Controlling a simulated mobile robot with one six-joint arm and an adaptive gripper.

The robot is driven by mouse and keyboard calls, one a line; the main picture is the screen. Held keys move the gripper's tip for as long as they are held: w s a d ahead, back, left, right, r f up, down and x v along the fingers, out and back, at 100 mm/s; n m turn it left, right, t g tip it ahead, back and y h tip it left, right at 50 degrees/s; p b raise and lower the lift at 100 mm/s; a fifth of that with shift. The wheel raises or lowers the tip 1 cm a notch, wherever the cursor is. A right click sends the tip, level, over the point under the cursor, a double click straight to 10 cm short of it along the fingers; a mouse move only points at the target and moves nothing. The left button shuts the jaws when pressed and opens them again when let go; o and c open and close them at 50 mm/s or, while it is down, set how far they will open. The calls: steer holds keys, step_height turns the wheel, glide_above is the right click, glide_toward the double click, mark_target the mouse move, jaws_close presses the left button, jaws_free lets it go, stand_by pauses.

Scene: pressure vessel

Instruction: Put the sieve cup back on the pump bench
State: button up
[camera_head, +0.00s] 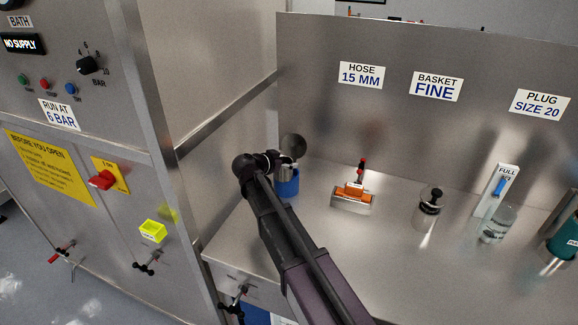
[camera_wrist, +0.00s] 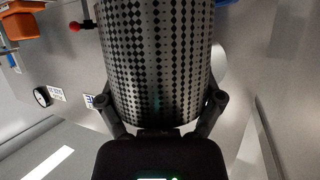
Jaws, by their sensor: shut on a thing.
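The sieve cup (camera_wrist: 158,55), a metal cylinder with a pattern of dark diamond-shaped holes, fills the middle of the wrist view. My gripper (camera_wrist: 160,100) is shut on it, one finger on each side of the wall. Its far end runs out of the picture. In the head view my gripper (camera_head: 270,161) is over the left end of the steel pump bench (camera_head: 318,232), and the cup is mostly hidden there. I cannot tell whether the cup touches the bench.
A blue container (camera_head: 286,184) is close beside my gripper. To the right are an orange-topped block (camera_head: 352,199), a black-knobbed metal pot (camera_head: 430,201), a clear bottle (camera_head: 499,224) and a green container (camera_head: 565,240). A steel cabinet (camera_head: 215,135) stands left. The bench's front middle is clear.

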mark_target(287, 162)
steer(key=shift+w+d, duration=0.15)
steer(key=shift+w, duration=0.35)
steer(key=shift+w+d+f+b, duration=0.2)
steer(key=shift+w+f+b, duration=0.2)
steer(key=shift+f+b, duration=0.05)
steer(key=shift+w+d+f+b, duration=0.2)
steer(key=shift+w+f+b, duration=0.15)
steer(key=shift+f+b, duration=0.9)
steer(key=shift+f, duration=0.2)
steer(key=o, duration=1)
steer(key=shift+s+a+r, duration=0.1)
steer(key=shift+s+a+r, duration=0.3)
steer(key=shift+s+a, duration=0.1)
steer(key=shift+s, duration=0.05)
steer(key=p+v, duration=0.4)
steer(key=v, duration=0.8)
steer(key=shift+s+a+f, duration=0.15)
steer(key=shift+a+f, duration=0.1)
steer(key=shift+f, duration=0.1)
